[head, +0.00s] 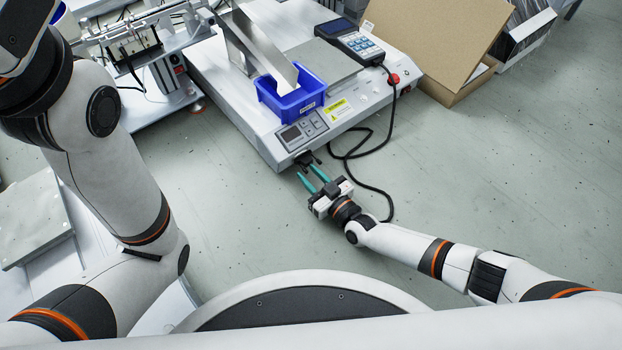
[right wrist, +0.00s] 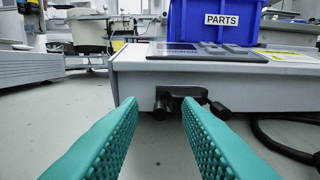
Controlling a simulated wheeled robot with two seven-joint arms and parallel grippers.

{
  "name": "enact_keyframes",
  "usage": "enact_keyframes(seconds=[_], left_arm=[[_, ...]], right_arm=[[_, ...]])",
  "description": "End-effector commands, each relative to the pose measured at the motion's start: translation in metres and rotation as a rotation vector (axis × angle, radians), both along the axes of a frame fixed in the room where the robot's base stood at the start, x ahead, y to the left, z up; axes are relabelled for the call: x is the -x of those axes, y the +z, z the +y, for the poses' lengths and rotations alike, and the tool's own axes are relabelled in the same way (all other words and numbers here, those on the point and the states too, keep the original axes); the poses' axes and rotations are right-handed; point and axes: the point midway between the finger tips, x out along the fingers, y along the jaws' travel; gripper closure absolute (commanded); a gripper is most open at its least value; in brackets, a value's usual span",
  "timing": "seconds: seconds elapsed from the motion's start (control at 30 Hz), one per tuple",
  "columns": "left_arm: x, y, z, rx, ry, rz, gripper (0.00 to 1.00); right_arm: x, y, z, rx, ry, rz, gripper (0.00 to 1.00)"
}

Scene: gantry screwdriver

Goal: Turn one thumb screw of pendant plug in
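The pendant plug (head: 304,158) is a small black connector on the front face of the white machine (head: 250,139), near its left corner. In the right wrist view the plug (right wrist: 178,92) sits under the machine's front edge, with a dark thumb screw (right wrist: 160,108) on its left and another (right wrist: 220,110) on its right. My right gripper (head: 312,178) has teal fingers, spread apart and empty, pointing at the plug from in front. In the right wrist view the fingers (right wrist: 160,125) stay short of the plug. My left arm shows at the left; its gripper is out of frame.
A blue PARTS bin (head: 292,103) and a pendant (head: 350,42) stand on the machine. A black cable (head: 352,157) loops on the floor right of the plug. A cardboard box (head: 452,92) stands at the back right. The floor right of my right arm is clear.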

Motion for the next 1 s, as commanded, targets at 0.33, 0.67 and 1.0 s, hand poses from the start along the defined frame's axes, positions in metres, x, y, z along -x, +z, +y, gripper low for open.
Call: enact_keyframes(seconds=[0.33,0.67,1.0], left_arm=[[0.0000,-0.0001,-0.0001,0.000,-0.001,0.000,0.69],[-0.0001,0.0003,-0.0001,0.000,0.000,0.000,0.69],[-0.0004,0.0005,0.0000,0.000,0.000,0.001,0.69]], right_arm=[[-0.0008,0.0004,0.0006,0.000,0.000,0.000,0.82],[-0.0005,0.0003,0.0005,-0.015,0.000,0.010,1.00],[-0.0003,-0.0005,0.0003,-0.246,-0.001,0.165,1.00]])
